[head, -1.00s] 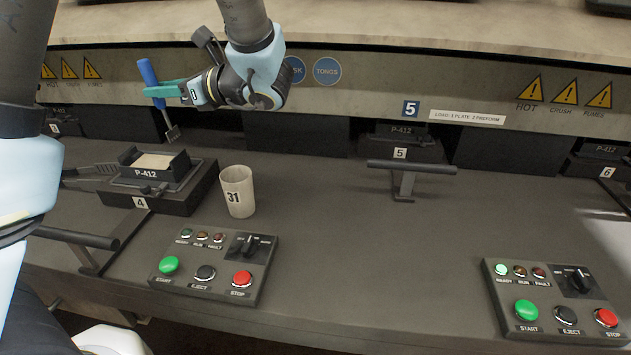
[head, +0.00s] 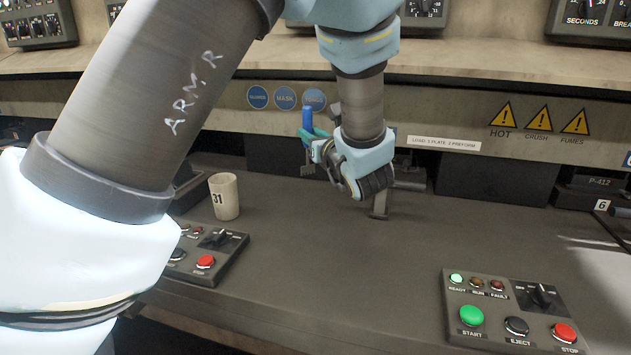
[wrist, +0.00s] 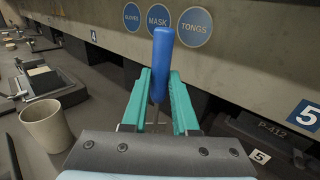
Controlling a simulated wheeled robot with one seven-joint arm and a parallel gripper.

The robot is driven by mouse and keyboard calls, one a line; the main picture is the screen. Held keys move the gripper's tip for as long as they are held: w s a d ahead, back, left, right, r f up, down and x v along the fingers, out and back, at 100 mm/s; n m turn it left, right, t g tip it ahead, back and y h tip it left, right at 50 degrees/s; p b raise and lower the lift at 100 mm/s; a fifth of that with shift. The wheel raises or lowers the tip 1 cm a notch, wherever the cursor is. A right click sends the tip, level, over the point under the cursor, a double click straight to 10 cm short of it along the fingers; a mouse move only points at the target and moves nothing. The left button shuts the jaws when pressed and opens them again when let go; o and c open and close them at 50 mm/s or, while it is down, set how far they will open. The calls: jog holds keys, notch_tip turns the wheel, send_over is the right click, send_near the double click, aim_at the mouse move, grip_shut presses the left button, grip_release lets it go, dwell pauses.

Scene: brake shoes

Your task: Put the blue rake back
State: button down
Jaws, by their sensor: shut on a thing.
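The blue rake (head: 307,118) has a blue handle and a grey toothed head. In the head view it hangs upright with its teeth (head: 307,170) pointing down, above the bench near the back. My gripper (head: 318,136) has teal fingers and is shut on the rake. In the wrist view the blue handle (wrist: 162,62) stands up between the two teal fingers (wrist: 160,98). The lower part of the rake is mostly hidden there behind the gripper's grey plate.
A beige cup marked 31 (head: 225,197) stands on the bench to the left of my gripper. Button panels (head: 512,315) sit along the front edge. Station 5's press (wrist: 272,135) is close at right in the wrist view. The bench (head: 320,260) between the panels is clear.

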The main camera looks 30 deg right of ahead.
aim_at(308, 159)
jog(key=shift+f+p, duration=0.5)
jog(key=shift+f, duration=3)
jog(key=shift+f, duration=0.1)
jog(key=c, duration=0.7)
grip_release()
jog(key=shift+r, duration=0.2)
jog(key=s+b, duration=0.1)
jog(key=s, duration=0.3)
jog(key=s+b, duration=0.1)
jog(key=s, duration=0.3)
jog(key=s+a, duration=0.1)
jog(key=s, duration=0.3)
jog(key=shift+f+b, duration=0.1)
jog(key=shift+b, duration=0.3)
